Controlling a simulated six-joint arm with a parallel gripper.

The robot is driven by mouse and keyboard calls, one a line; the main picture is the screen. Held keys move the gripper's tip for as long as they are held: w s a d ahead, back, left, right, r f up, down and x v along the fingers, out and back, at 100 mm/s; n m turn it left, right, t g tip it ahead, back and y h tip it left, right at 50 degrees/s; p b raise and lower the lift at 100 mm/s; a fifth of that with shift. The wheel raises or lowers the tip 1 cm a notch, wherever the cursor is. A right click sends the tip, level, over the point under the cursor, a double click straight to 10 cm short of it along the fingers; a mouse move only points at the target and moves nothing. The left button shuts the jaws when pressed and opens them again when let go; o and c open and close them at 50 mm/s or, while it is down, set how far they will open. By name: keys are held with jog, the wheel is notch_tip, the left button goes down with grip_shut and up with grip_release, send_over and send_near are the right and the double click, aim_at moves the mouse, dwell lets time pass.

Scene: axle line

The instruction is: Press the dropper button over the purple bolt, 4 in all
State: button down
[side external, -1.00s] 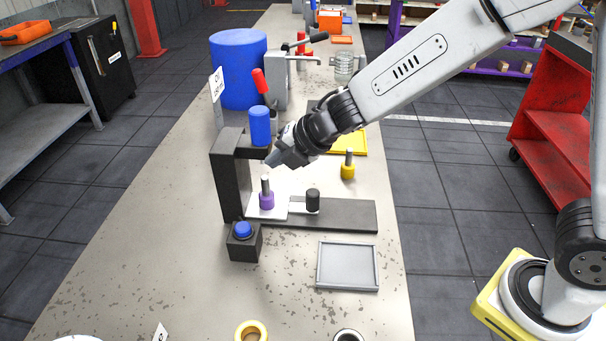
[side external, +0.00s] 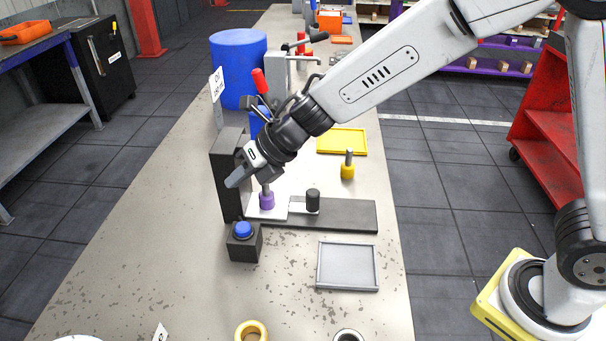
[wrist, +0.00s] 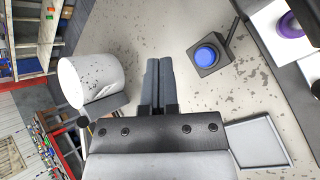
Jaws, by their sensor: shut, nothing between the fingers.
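The blue dropper button (side external: 243,230) sits on a small black box (side external: 243,247) at the front of the black dropper stand (side external: 228,180). It also shows in the wrist view (wrist: 205,55), to the right of my fingers. The purple bolt (side external: 267,200) stands upright on a white plate under the dropper, its grey shank partly behind my gripper.
A black knob (side external: 313,201) stands on the dropper's base beside the white plate. A yellow bolt (side external: 348,165) stands behind it, near a yellow tray (side external: 342,140). An empty grey tray (side external: 347,266) lies to the right of the button. The bench in front of the button is mostly clear.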

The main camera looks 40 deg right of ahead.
aim_at(240, 226)
jog(key=shift+f, duration=0.2)
jog(key=shift+f, duration=4.2)
jog(key=shift+f, duration=0.75)
jog(key=shift+s+d+f, duration=0.1)
jog(key=shift+d+f, duration=0.05)
jog(key=shift+f, duration=0.35)
dwell(0.4)
jog(key=shift+r, duration=1.2)
jog(key=shift+r, duration=0.1)
jog(key=shift+r, duration=2.45)
